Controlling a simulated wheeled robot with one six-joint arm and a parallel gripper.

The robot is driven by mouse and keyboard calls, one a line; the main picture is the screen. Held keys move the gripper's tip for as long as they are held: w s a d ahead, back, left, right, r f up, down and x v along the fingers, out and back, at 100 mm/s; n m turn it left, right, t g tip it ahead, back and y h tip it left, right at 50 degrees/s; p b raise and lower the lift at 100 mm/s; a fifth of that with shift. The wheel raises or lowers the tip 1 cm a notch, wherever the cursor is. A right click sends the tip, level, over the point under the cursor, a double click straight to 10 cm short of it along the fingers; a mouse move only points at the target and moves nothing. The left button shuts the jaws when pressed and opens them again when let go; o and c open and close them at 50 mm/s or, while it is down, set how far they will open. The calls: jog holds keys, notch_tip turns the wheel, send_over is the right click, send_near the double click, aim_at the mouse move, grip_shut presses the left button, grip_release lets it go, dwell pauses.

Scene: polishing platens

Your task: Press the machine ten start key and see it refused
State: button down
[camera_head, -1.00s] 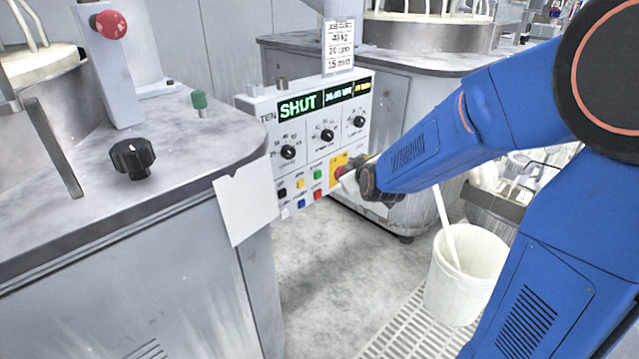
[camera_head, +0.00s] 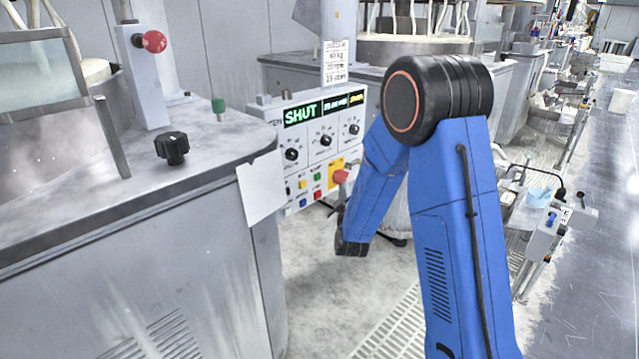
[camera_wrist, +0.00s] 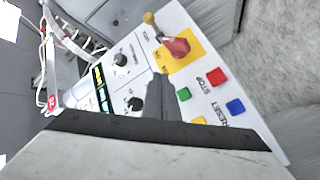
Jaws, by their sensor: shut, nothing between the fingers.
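Machine ten's control panel (camera_head: 320,140) stands at the corner of the grey bench in the head view, its green display (camera_head: 301,113) reading SHUT. Below its dials are several small coloured keys, among them a green key (camera_head: 317,177). The green key (camera_wrist: 184,94) also shows in the wrist view; I cannot read its label. Beside it there are a red key marked STOP (camera_wrist: 216,76) and a blue key marked RESET (camera_wrist: 235,106). My gripper (camera_wrist: 160,82) is shut and empty, its dark tip over the panel just left of the green key. I cannot tell whether it touches.
A red mushroom button (camera_wrist: 176,47) on a yellow plate is close to my fingertips. A white sheet (camera_head: 262,189) hangs at the bench corner. A black knob (camera_head: 172,148) and green knob (camera_head: 218,105) stand on the bench. The floor (camera_head: 325,265) below the panel is clear.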

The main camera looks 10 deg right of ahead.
aim_at(317, 177)
jog(key=shift+s+f, duration=0.3)
jog(key=shift+w+a, duration=0.1)
jog(key=shift+a, duration=0.05)
jog(key=w+a, duration=0.5)
jog(key=w, duration=0.2)
dwell(0.6)
dwell(2.0)
jog(key=shift+w+a, duration=0.2)
jog(key=shift+w, duration=0.1)
jog(key=shift+w+a, duration=0.25)
jog(key=shift+w, duration=0.1)
dwell(0.9)
jog(key=shift+s, duration=0.1)
jog(key=shift+s+d, duration=0.45)
jog(key=shift+s, duration=0.15)
